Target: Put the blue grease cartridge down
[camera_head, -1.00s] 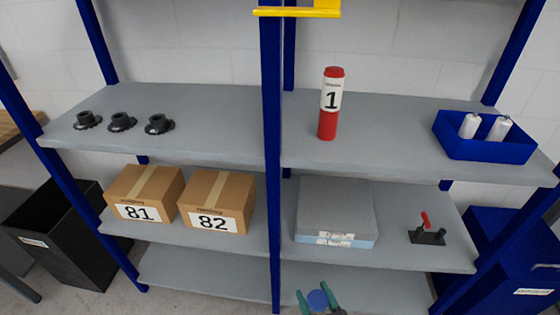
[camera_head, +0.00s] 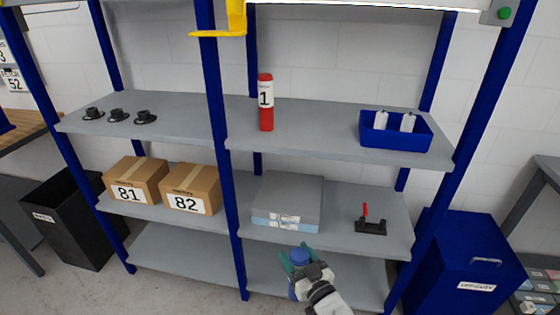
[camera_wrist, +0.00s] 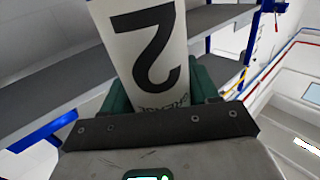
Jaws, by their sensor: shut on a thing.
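The blue grease cartridge (camera_head: 299,256) is in my gripper (camera_head: 297,262), which has green fingers shut around it. In the head view its round blue top shows, and it is in front of the right bay, low near the bottom shelf. In the wrist view the cartridge (camera_wrist: 145,50) fills the upper middle, with a white label bearing a black 2, and green fingers (camera_wrist: 160,85) on both sides. Its far end is cut off there. I cannot tell whether it touches any shelf.
A red cartridge (camera_head: 266,103) labelled 1 stands on the upper shelf (camera_head: 310,135), with free room around it. A blue bin (camera_head: 395,141) holds white cylinders to its right. Boxes 81 (camera_head: 135,180) and 82 (camera_head: 190,188) stand left.

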